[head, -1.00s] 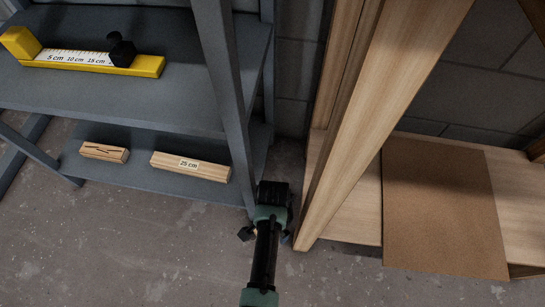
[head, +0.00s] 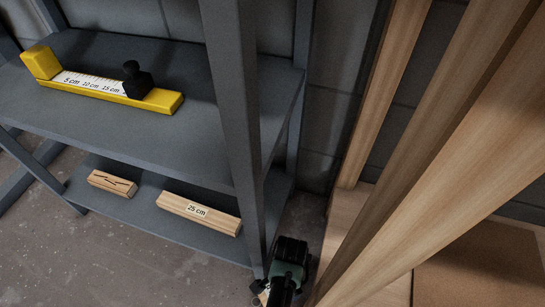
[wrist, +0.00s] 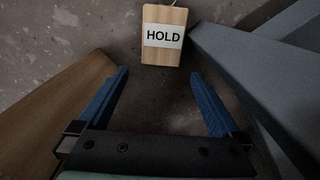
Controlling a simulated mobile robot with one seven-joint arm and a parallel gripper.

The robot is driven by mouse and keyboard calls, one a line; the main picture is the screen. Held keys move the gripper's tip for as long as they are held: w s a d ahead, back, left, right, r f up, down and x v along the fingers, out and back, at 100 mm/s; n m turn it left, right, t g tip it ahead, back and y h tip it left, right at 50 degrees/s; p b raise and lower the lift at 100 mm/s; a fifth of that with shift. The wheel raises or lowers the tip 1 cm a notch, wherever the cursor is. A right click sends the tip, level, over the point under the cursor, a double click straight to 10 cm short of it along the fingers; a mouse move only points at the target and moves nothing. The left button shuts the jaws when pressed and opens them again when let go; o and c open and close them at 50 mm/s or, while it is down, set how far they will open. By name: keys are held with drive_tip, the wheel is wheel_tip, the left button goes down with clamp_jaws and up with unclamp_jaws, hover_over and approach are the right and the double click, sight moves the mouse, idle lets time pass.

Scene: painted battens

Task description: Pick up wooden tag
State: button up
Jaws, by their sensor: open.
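The wooden tag (wrist: 163,36) is a pale wooden piece with a white label reading HOLD, at the top centre of the wrist view. A thin wire or cord shows at its top end. My gripper (wrist: 159,74) is open, with two blue fingers apart and nothing between them. The tag lies just beyond the fingertips, roughly centred between them. In the head view a small pale wooden patch (head: 264,293) shows beside the end of my arm; I cannot tell if it is the tag.
A grey shelf post (wrist: 262,60) stands close on the right in the wrist view, and brown wood (wrist: 60,110) on the left. The grey shelf (head: 190,135) holds a yellow measuring gauge (head: 110,88). Below lie a 25 cm batten (head: 225,219) and a short cracked batten (head: 112,184).

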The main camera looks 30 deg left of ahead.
drive_tip(key=shift+s+a+f+b, duration=0.15)
drive_tip(key=shift+s+f+b, duration=0.05)
drive_tip(key=shift+f+b, duration=1.2)
drive_tip(key=shift+s+a+f+b, duration=0.1)
drive_tip(key=shift+s+f+b, duration=0.05)
drive_tip(key=shift+f+b, duration=1.2)
drive_tip(key=shift+r, duration=0.1)
drive_tip(key=c, duration=1.5)
drive_tip(key=shift+r, duration=0.1)
